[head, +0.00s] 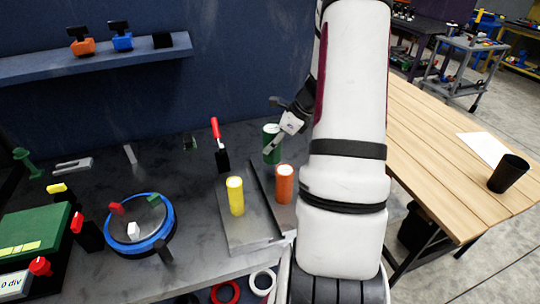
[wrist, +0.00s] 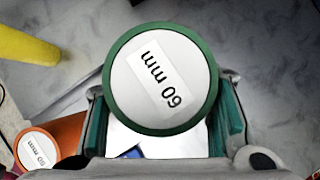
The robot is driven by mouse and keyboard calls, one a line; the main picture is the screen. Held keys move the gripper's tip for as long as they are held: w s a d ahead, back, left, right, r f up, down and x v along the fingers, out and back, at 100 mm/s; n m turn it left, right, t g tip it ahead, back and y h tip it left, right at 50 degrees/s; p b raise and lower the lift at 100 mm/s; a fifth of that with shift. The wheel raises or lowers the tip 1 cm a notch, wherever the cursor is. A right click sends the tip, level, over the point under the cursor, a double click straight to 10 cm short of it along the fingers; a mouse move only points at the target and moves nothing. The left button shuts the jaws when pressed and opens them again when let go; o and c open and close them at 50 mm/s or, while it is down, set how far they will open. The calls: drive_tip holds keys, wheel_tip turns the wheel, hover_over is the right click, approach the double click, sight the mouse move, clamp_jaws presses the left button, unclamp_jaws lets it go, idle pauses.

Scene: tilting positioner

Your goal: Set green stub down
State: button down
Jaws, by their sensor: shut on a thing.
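The green stub (head: 271,146) is upright in the head view, behind the orange stub (head: 284,184). Its white top, labelled 60 mm, fills the middle of the wrist view (wrist: 160,78). My gripper (head: 272,142) is shut on the green stub, with a finger on each side of it in the wrist view (wrist: 165,122). I cannot tell whether the stub's base touches the bench. The yellow stub (head: 236,196) and the orange stub stand on a grey plate (head: 253,228) nearer the front.
A red-handled tool (head: 217,145) stands just left of the green stub. A blue-rimmed round dial (head: 140,224) sits on the dark bench (head: 185,180) at left. A wall shelf (head: 100,65) hangs behind. A wooden table (head: 440,140) with a black cup (head: 508,174) is at right.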

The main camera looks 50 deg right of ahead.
sight(273, 152)
drive_tip(key=shift+f, duration=2.25)
drive_tip(key=shift+f, duration=0.1)
drive_tip(key=c, duration=0.7)
unclamp_jaws()
drive_tip(key=shift+c, duration=0.2)
